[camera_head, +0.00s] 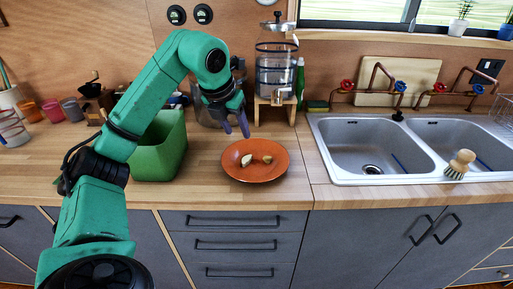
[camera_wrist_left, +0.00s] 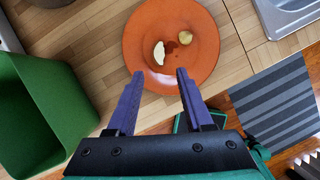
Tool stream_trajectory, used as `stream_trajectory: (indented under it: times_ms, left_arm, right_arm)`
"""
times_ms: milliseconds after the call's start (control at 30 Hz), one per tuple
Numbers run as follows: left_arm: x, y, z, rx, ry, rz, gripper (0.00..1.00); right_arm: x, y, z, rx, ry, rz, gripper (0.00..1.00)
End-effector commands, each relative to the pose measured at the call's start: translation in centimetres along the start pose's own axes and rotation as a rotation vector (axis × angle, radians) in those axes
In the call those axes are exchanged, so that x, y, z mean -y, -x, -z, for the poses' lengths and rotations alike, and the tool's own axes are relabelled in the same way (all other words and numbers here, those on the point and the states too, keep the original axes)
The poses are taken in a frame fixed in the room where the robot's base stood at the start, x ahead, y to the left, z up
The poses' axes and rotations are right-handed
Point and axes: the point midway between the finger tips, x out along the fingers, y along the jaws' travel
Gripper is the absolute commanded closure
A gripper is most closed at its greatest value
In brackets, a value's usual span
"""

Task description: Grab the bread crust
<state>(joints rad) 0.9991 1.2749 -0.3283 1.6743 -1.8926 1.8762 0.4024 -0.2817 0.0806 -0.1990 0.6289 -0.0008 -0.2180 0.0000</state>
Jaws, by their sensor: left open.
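An orange plate (camera_head: 256,174) lies on the wooden counter and also shows in the left wrist view (camera_wrist_left: 140,35). On it are a pale crescent-shaped piece (camera_wrist_left: 159,52), a yellowish rounded piece (camera_wrist_left: 185,37) and small reddish-brown bits (camera_wrist_left: 171,46). I cannot tell for sure which of these is the bread crust; the pale piece also shows in the head view (camera_head: 246,160). My left gripper (camera_head: 236,125) is open and empty, above the counter by the plate's far left side, fingers pointing down. In the wrist view its fingertips (camera_wrist_left: 160,73) are apart, with the pale piece beyond them. My right gripper is out of view.
A green bin (camera_head: 160,150) stands left of the plate. A glass dispenser on a wooden stand (camera_head: 276,107) is behind it. The counter between plate and sink is clear.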

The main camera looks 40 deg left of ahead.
Motion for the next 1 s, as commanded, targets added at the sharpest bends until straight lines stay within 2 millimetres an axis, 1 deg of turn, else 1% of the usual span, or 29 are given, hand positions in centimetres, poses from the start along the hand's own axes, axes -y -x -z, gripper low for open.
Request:
stream_trajectory:
  times_ms: [33,67,133,167,300,400,500,567,633,700,800,967,1000]
  left_arm:
    - [-0.6,-0.2,0.2,-0.008,0.011,-0.018,0.48]
    - [-0.7,-0.6,0.2,-0.011,0.013,-0.022,0.48]
    - [-0.7,-2.1,0.4,-0.014,0.011,-0.022,0.48]
    - [-0.7,-2.9,0.4,-0.015,0.011,-0.021,0.48]
    - [-0.6,-6.6,0.3,-0.015,0.01,-0.018,0.48]
    - [-0.6,-8.4,0.3,-0.012,0.009,-0.017,0.48]
    - [-0.6,-9.5,0.2,-0.012,0.008,-0.016,0.48]
    - [-0.6,-10.4,0.2,-0.012,0.007,-0.015,0.48]
    - [-0.6,-11.7,0.1,-0.013,0.008,-0.014,0.48]
    - [-0.6,-13.1,0.1,-0.012,0.008,-0.013,0.48]
    - [-0.7,-14.2,0.1,-0.01,0.008,-0.015,0.48]
    - [-0.7,-14.3,0.1,-0.008,0.007,-0.014,0.48]
    - [-0.7,-14.3,0.1,-0.008,0.007,-0.014,0.52]
  right_arm:
    - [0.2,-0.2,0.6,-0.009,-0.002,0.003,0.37]
    - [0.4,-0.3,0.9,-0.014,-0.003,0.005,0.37]
    - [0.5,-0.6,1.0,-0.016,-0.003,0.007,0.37]
    - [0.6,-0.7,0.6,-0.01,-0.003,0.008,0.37]
    - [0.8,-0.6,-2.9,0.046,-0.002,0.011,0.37]
    - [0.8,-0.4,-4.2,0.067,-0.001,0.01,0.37]
    - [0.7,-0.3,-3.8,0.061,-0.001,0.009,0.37]
    - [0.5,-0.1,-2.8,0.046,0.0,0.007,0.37]
    - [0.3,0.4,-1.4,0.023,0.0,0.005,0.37]
    - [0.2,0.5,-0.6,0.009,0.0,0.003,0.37]
    - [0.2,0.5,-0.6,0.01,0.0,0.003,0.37]
    - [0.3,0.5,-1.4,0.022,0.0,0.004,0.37]
    - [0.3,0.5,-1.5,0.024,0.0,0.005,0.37]
